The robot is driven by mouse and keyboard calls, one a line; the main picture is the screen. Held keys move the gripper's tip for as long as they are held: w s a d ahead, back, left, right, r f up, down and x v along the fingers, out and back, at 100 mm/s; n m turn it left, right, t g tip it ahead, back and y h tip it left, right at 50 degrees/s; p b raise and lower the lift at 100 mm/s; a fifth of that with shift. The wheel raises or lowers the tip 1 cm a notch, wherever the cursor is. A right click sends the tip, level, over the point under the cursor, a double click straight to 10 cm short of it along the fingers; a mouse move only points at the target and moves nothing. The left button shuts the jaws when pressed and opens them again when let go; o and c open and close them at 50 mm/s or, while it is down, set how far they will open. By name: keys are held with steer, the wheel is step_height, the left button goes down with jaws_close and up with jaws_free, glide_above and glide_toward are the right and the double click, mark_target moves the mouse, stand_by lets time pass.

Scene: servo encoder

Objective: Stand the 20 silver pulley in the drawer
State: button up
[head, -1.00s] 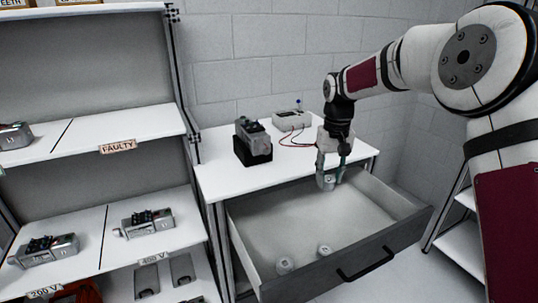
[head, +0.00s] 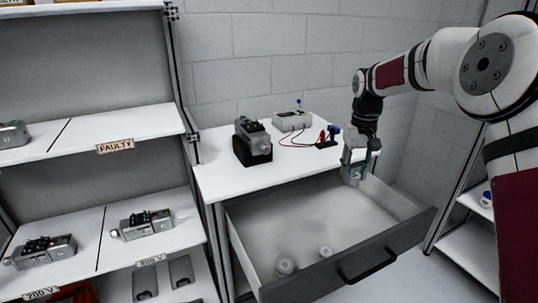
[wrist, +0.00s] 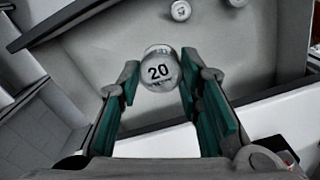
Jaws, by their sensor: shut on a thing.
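The silver pulley marked 20 (wrist: 158,70) is between the green-padded fingers of my gripper (wrist: 160,95) in the wrist view, with its numbered face toward the camera. In the head view my gripper (head: 357,172) is shut on the pulley (head: 353,180) and holds it over the back right part of the open drawer (head: 310,214). The pulley appears raised above the drawer floor. The drawer also shows in the wrist view (wrist: 110,40).
Two other silver pulleys (head: 285,266) (head: 325,254) stand in the drawer near its front. On the table (head: 215,170) are a servo motor on a black block (head: 252,141), a meter box (head: 291,120) and a small stand with red and blue parts (head: 328,137). The drawer's middle is clear.

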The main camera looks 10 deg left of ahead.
steer(key=w+d+b, duration=0.2)
steer(key=w+d, duration=0.2)
steer(key=d, duration=0.5)
steer(key=shift+d+b, duration=0.35)
stand_by(0.3)
stand_by(0.4)
steer(key=shift+f, duration=0.15)
steer(key=shift+f+b, duration=4.35)
steer(key=shift+f, duration=7.8)
steer(key=shift+f+b, duration=0.65)
steer(key=shift+f, duration=0.8)
